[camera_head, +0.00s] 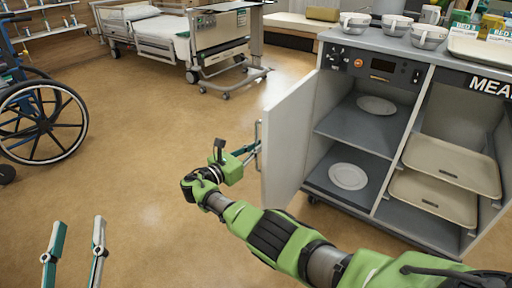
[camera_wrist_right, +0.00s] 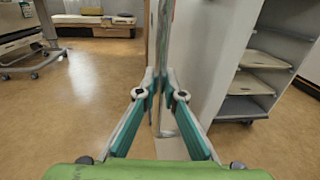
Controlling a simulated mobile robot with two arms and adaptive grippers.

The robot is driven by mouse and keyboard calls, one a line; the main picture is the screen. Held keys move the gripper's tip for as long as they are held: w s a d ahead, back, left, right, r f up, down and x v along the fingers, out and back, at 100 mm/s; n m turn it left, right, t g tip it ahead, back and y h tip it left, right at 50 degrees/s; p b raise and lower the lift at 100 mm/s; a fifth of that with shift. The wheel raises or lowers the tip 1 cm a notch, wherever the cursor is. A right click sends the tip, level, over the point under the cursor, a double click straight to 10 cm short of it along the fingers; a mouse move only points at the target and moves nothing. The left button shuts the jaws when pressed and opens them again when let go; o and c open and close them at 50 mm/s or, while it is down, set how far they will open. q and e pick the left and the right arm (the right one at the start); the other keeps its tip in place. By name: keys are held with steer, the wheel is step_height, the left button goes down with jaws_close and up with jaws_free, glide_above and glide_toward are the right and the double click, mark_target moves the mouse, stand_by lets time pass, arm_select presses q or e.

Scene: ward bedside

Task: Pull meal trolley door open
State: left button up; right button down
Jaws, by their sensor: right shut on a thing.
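The meal trolley (camera_head: 335,47) stands at the right in the head view. Its light grey door (camera_head: 286,140) is swung well open on the left side, showing the shelves inside. A vertical bar handle (camera_head: 258,136) is on the door's outer face, near its free edge. My right gripper (camera_head: 254,151) is shut on this handle. In the right wrist view the fingers (camera_wrist_right: 160,92) close around the upright handle, with the door (camera_wrist_right: 198,70) just behind and to the right. The fingers partly hide the handle. My left gripper (camera_head: 77,222) is open and empty at the lower left.
White plates (camera_head: 348,176) and beige trays (camera_head: 433,195) lie on the trolley shelves. Cups (camera_head: 391,27) stand on its top. A wheelchair (camera_head: 42,122) is at the left and a bed (camera_head: 150,30) at the back. The floor (camera_head: 150,150) left of the door is clear.

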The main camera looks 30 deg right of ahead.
arm_select(q)
steer(key=shift+w+a+f, duration=0.2)
steer(key=shift+w+a, duration=0.05)
steer(key=shift+w, duration=0.2)
arm_select(e)
steer(key=shift+w+a, duration=0.25)
steer(key=shift+w, duration=0.2)
steer(key=c, duration=2.2)
jaws_free()
steer(key=shift+o, duration=0.2)
arm_select(q)
steer(key=shift+r, duration=0.1)
arm_select(e)
steer(key=v, duration=1.2)
